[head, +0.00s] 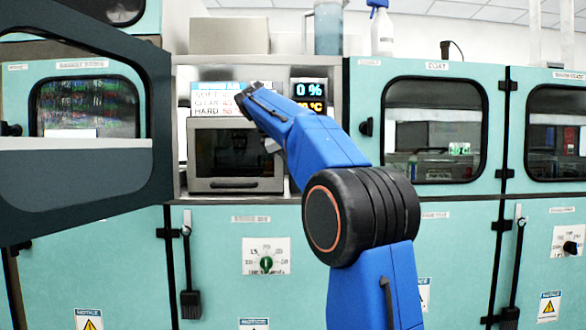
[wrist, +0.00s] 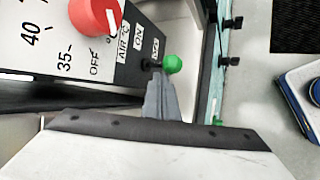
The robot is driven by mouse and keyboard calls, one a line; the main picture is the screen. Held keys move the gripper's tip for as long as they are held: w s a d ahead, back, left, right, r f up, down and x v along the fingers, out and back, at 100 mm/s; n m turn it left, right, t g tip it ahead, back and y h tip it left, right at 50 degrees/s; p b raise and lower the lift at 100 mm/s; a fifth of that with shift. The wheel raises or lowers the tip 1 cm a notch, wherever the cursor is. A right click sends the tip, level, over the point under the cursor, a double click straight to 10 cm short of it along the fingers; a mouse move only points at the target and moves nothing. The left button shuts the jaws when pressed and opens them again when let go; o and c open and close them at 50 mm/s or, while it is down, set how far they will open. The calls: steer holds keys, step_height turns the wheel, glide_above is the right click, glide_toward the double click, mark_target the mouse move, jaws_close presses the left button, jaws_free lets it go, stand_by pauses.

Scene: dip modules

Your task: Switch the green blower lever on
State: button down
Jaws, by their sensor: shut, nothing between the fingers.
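The green blower lever (wrist: 172,64) shows in the wrist view as a green ball on a short dark stem, standing out from a black panel strip (wrist: 133,45) printed AIR, ON and a further label partly hard to read. My gripper (wrist: 158,82) is shut and empty. Its fingertips are right at the lever's stem and ball, just below them in the picture; I cannot tell whether they touch. In the head view the lever is not discernible, and my raised arm covers part of the area around the small oven.
A red knob (wrist: 95,15) sits on the white dial panel beside the lever, with OFF, 35 and 40 marks. In the head view, an open dark door (head: 75,190) stands at the left, and a small oven (head: 235,155) sits in the middle bay between teal cabinets (head: 440,75).

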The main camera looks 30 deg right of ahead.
steer(key=shift+r, duration=0.15)
steer(key=shift+r, duration=0.65)
